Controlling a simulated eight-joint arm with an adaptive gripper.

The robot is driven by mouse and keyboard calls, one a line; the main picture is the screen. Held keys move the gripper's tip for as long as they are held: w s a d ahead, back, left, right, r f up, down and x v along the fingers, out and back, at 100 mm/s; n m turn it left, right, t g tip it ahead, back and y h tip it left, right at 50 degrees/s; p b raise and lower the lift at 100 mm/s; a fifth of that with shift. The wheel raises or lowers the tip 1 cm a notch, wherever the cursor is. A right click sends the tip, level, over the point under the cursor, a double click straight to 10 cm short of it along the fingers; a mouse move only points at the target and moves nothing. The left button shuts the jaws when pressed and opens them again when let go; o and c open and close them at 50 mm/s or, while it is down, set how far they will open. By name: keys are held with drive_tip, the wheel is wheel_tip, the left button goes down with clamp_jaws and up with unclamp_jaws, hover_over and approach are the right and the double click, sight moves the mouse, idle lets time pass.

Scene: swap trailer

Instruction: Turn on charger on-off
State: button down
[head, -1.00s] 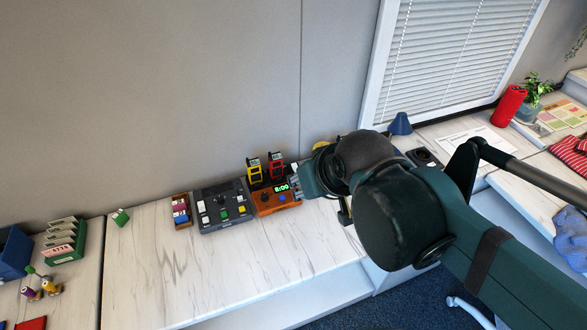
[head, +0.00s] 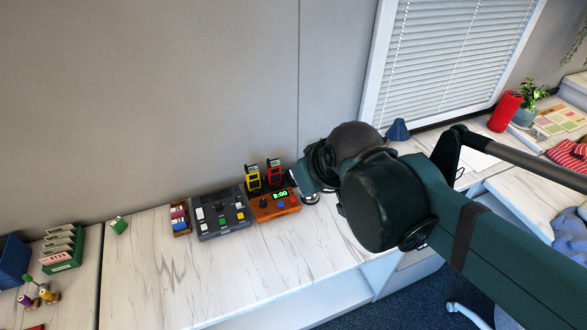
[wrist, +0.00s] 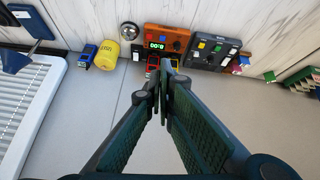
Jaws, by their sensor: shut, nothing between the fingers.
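An orange box (head: 268,214) with a lit green display, small knobs and a blue button sits on the counter near the wall. It also shows in the wrist view (wrist: 180,33). Behind it stand a yellow handheld unit (head: 252,182) and a red handheld unit (head: 274,172). I cannot tell which control is the charger switch. My gripper (wrist: 164,72) is shut and empty, its tips in front of the handheld units in the wrist view. In the head view its fingers are mostly hidden by my arm, at the box's right end.
A dark control panel (head: 221,221) with coloured buttons stands left of the orange box. Beside it is a small holder of coloured blocks (head: 180,219). A yellow cylinder (wrist: 107,54) and a shiny round object (wrist: 129,31) stand on the box's other side. The front counter is clear.

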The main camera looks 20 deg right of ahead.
drive_tip(key=w+d+f+n+g+p, duration=0.1)
drive_tip(key=w+d+f+n, duration=0.2)
drive_tip(key=w, duration=0.6)
drive_tip(key=w+d+f+n+g+p, duration=0.1)
drive_tip(key=w+d+f+n, duration=0.2)
drive_tip(key=w+f+n, duration=0.3)
drive_tip(key=w+d+f+n+p, duration=0.1)
drive_tip(key=w+d+f+n, duration=0.2)
drive_tip(key=w, duration=0.8)
wheel_tip(320, 180, down, 2)
drive_tip(key=n, duration=0.4)
drive_tip(key=shift+w+d+f+n+g, duration=0.25)
drive_tip(key=shift+w+d+n+g, duration=0.05)
drive_tip(key=shift+w+d+g, duration=0.1)
drive_tip(key=shift+f, duration=0.15)
drive_tip(key=shift+b+x, duration=1.35)
drive_tip(key=shift+x, duration=5.55)
drive_tip(key=shift+w, duration=0.1)
